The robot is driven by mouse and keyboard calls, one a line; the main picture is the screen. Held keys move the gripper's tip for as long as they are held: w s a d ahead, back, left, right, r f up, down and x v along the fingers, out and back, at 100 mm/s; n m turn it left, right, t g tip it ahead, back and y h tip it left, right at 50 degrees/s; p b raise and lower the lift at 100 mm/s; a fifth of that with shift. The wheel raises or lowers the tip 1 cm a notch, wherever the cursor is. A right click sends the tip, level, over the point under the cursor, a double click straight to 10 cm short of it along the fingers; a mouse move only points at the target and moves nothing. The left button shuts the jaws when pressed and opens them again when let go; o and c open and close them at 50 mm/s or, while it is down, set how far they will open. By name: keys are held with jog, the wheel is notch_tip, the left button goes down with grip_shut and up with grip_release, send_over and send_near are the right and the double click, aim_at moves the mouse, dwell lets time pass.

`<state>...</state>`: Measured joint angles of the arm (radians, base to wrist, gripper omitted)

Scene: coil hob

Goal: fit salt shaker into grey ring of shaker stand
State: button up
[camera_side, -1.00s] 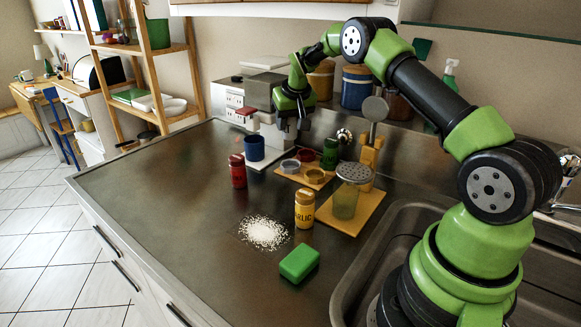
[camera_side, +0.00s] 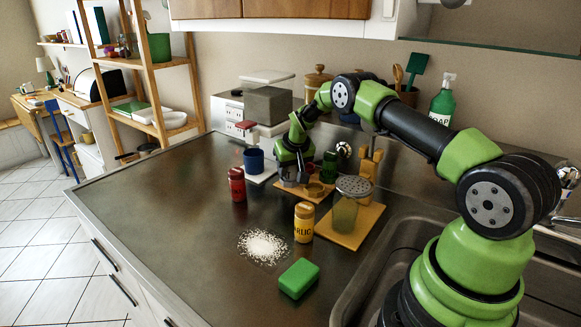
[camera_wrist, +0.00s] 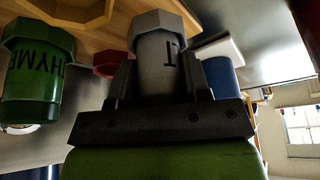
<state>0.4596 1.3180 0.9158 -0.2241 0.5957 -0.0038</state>
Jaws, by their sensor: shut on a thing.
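My gripper (camera_side: 291,180) is low over the wooden shaker stand (camera_side: 318,192) in the side view. In the wrist view its dark jaws are shut on the pale grey salt shaker (camera_wrist: 160,68), with part of its lettering visible. That view is upside down. The grey ring (camera_wrist: 158,22) shows around the shaker's lower end, which appears to be in it; I cannot tell how deep. The side view hides this behind the gripper. The green thyme shaker (camera_wrist: 32,92) stands in its green ring beside it. The yellow ring (camera_wrist: 70,18) and red ring (camera_wrist: 114,64) are empty.
A blue mug (camera_side: 253,160) stands left of the gripper, with a red shaker (camera_side: 236,184) in front. The left counter is clear.

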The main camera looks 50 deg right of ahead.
jog(key=o, duration=1)
jog(key=shift+c, duration=0.2)
jog(key=w+a+v, duration=0.1)
jog(key=a+v, duration=0.1)
jog(key=v, duration=0.9)
jog(key=a+v, duration=0.2)
jog(key=v, duration=0.8)
jog(key=s+a+r+n+t+y, duration=0.1)
jog(key=s+a+r+t+y, duration=0.1)
jog(key=s+a+r, duration=0.55)
jog(key=s+a+y, duration=0.1)
jog(key=s+a, duration=0.3)
jog(key=s, duration=0.4)
jog(key=s+a+r+n+t+y, duration=0.1)
jog(key=s+a, duration=0.4)
jog(key=s, duration=0.3)
jog(key=shift+a, duration=0.25)
